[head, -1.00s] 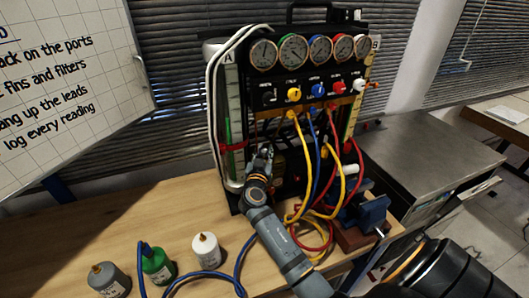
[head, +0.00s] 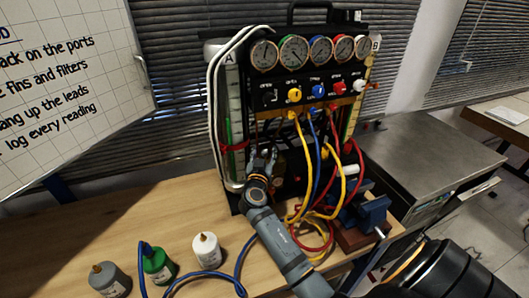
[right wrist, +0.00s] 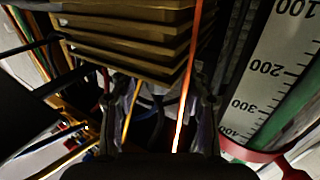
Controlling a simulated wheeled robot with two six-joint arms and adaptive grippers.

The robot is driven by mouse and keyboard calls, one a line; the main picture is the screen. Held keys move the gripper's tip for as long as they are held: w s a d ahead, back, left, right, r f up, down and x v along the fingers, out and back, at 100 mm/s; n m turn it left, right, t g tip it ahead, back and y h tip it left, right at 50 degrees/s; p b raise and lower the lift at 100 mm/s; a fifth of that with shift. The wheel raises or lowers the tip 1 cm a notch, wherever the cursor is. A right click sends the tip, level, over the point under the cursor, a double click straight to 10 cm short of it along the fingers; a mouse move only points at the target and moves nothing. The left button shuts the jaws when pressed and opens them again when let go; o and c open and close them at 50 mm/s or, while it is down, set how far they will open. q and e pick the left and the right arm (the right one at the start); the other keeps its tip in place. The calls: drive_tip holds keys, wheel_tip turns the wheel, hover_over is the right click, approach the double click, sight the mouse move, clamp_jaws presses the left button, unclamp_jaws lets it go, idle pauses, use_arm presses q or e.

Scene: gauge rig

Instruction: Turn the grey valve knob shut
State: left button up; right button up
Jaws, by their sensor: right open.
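The gauge panel has a row of valve knobs under its dials. A dark, black-grey knob (head: 268,97) is at the left end and a pale grey-white knob (head: 360,85) at the right end. I cannot tell for sure which is the grey one. My right gripper (head: 262,158) is below the left end of the row, in front of the rig's lower part, apart from the knobs. Its fingers are spread and empty; they also show in the right wrist view (right wrist: 158,105). No knob is clear in that view. My left gripper is out of view.
Yellow, blue and red hoses (head: 318,165) hang just right of the gripper. Brass-coloured fins (right wrist: 130,35) and a marked scale (right wrist: 275,75) are close in the right wrist view. Several bottles, including a white one (head: 207,251), stand on the bench; a blue vise (head: 367,212) is at right.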

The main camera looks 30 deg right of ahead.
drive_tip(key=shift+s+a+f, duration=0.1)
drive_tip(key=shift+s+a, duration=0.05)
drive_tip(key=v, duration=0.7)
